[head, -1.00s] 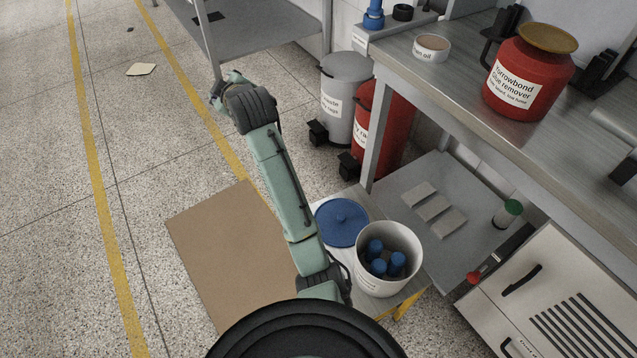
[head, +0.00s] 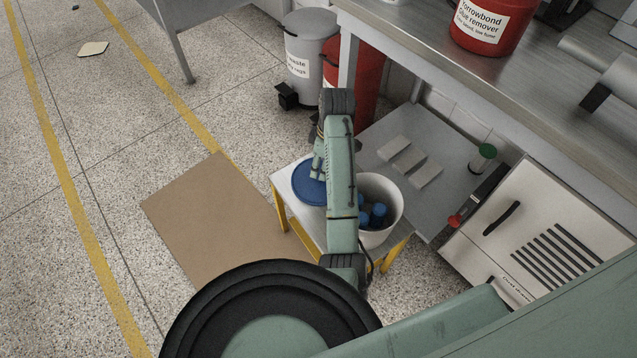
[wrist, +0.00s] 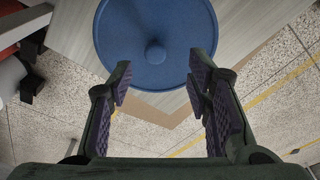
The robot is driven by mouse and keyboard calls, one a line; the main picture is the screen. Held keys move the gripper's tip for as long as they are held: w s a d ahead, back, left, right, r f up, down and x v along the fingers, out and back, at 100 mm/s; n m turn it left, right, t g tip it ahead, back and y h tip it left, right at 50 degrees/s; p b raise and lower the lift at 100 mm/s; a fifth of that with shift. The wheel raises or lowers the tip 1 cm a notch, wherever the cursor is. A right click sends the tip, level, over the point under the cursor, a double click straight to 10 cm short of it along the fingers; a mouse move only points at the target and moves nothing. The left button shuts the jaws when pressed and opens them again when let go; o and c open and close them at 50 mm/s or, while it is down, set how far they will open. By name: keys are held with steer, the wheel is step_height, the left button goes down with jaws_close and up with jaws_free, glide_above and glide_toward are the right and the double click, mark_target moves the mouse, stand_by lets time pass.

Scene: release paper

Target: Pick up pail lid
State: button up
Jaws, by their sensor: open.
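The pail lid (head: 309,184) is a round blue disc lying flat on a small low table (head: 284,178) with yellow legs. In the wrist view the lid (wrist: 150,25) shows at the top with a small round knob (wrist: 155,53) at its middle. My gripper (wrist: 158,85) is open and empty, its two purple-padded fingers spread on either side of the lid's near edge, with the knob ahead between them. In the head view my arm hides the gripper's fingertips and part of the lid. I cannot tell the height of the fingers above the lid.
A white pail (head: 384,195) holding blue-capped items stands on the table right beside the lid. Behind are a grey bin (head: 303,60) and a red bin (head: 370,85). The workbench (head: 440,65) overhangs at right. A cardboard sheet (head: 215,220) lies on the floor at left.

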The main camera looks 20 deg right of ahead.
mark_target(319, 174)
steer(key=f, duration=0.4)
steer(key=w+f+p, duration=0.1)
steer(key=f, duration=0.1)
steer(key=shift+a, duration=0.2)
jaws_close()
stand_by(0.4)
